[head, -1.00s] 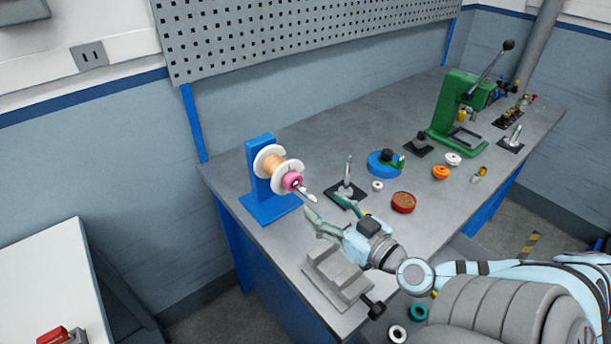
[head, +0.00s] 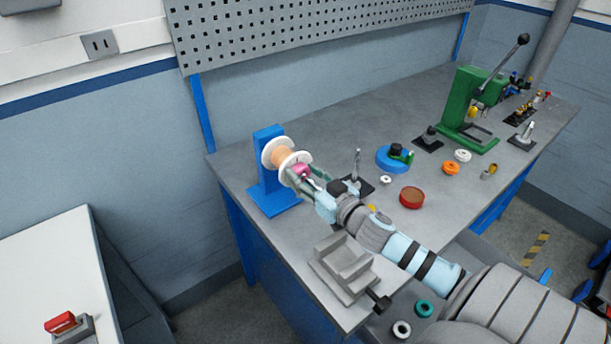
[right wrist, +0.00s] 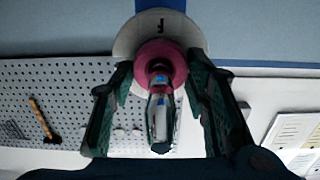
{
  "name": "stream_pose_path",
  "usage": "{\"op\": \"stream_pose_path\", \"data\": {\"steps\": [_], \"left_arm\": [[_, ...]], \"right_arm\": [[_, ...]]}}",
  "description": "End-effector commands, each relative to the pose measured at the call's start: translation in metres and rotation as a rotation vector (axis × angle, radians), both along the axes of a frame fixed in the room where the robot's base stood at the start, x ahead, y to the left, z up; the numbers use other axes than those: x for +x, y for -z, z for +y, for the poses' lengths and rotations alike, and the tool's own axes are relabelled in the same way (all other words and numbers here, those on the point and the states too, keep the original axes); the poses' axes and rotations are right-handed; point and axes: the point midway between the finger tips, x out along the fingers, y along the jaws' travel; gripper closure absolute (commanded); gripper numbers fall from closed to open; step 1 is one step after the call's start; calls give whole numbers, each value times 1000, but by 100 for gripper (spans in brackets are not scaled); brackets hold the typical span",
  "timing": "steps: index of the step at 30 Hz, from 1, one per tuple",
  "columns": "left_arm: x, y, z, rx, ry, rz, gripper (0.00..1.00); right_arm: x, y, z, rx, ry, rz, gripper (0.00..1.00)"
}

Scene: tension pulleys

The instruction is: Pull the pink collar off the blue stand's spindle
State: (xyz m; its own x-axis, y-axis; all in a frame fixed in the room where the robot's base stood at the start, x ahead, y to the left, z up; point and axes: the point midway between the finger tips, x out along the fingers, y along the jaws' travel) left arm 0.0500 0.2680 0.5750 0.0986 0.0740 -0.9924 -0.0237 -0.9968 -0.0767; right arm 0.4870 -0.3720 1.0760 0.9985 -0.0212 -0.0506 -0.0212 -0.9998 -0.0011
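The pink collar (head: 302,171) sits in front of the spool, partly hidden by my right gripper (head: 297,168). In the right wrist view the collar (right wrist: 176,58) lies between the fingers of my right gripper (right wrist: 160,68), with the white flange (right wrist: 160,20) behind it. The fingers are apart, one each side of the collar, with narrow gaps visible. The metallic spindle end (right wrist: 160,120) points back between the fingers. My left gripper is not seen.
A grey vise-like block (head: 342,268) stands at the table's front edge, below my right arm. An upright post (head: 357,165) on a black base stands right of the gripper. A blue disc (head: 392,160) and a red round part (head: 411,197) lie farther right.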

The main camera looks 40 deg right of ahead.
Motion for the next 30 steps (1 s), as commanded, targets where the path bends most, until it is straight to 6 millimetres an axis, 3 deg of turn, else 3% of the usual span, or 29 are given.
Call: {"op": "stream_pose_path", "data": {"steps": [1, 4, 30], "left_arm": [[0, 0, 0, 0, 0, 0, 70], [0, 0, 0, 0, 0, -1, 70], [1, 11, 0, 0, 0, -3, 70]], "right_arm": [[0, 0, 0, 0, 0, 0, 71], [0, 0, 0, 0, 0, 0, 86], [-23, 1, 1, -2, -1, 2, 87]]}}
